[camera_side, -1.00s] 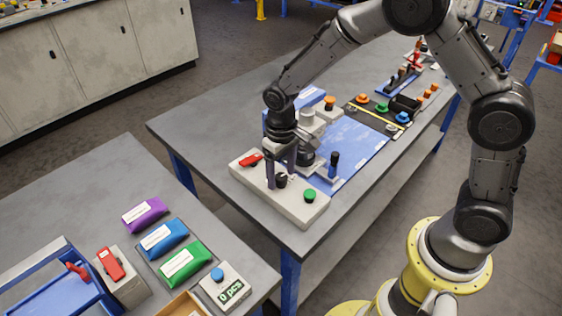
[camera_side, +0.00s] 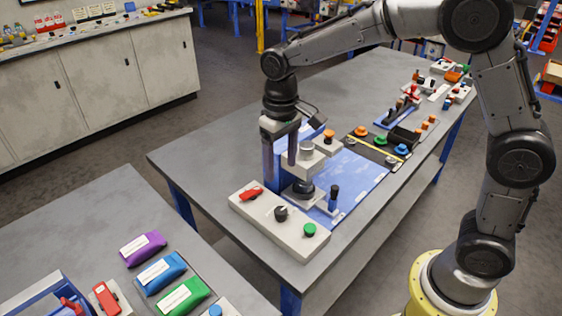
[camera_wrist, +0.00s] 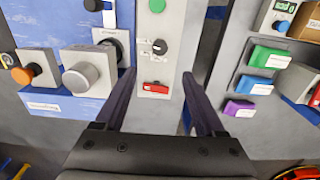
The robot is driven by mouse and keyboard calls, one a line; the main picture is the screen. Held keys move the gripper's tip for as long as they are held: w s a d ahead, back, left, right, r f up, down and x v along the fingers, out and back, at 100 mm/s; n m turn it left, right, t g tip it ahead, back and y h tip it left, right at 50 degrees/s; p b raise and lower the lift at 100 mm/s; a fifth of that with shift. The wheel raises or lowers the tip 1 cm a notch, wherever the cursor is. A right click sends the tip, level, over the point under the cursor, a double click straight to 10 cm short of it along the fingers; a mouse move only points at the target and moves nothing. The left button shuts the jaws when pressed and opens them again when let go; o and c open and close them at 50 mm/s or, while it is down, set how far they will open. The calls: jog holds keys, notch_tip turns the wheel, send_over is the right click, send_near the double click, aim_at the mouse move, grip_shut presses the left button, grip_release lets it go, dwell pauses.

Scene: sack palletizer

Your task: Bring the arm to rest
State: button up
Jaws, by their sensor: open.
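My gripper (camera_side: 280,168) is open and empty, pointing down above the far table. In the side view it hangs above and behind the white control box (camera_side: 262,224), clear of the box's black knob (camera_side: 281,213). In the wrist view the fingers of my gripper (camera_wrist: 158,80) spread on either side of the control box (camera_wrist: 158,110). The red switch (camera_wrist: 155,87) and the black knob (camera_wrist: 160,47) show between and beyond the fingertips. A green button (camera_side: 309,230) sits at the box's near end.
A grey press-like fixture (camera_side: 303,160) stands on the blue plate (camera_side: 358,174) close by my gripper. A dark post (camera_side: 333,197) rises beside it. Purple (camera_side: 142,248), blue (camera_side: 160,272) and green (camera_side: 183,297) sacks lie on the near table. Bare tabletop (camera_side: 215,165) lies left of the fixture.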

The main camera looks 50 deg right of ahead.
jog(key=s+d+r+m+t, duration=0.1)
jog(key=s+d+r+t, duration=0.4)
jog(key=s+r, duration=0.65)
jog(key=s+d+f, duration=0.1)
jog(key=s+f, duration=0.1)
jog(key=s, duration=0.4)
jog(key=s+d+f+n, duration=0.1)
jog(key=s+f, duration=0.1)
jog(key=s, duration=0.4)
jog(key=shift+d+t, duration=0.3)
jog(key=shift+d, duration=0.1)
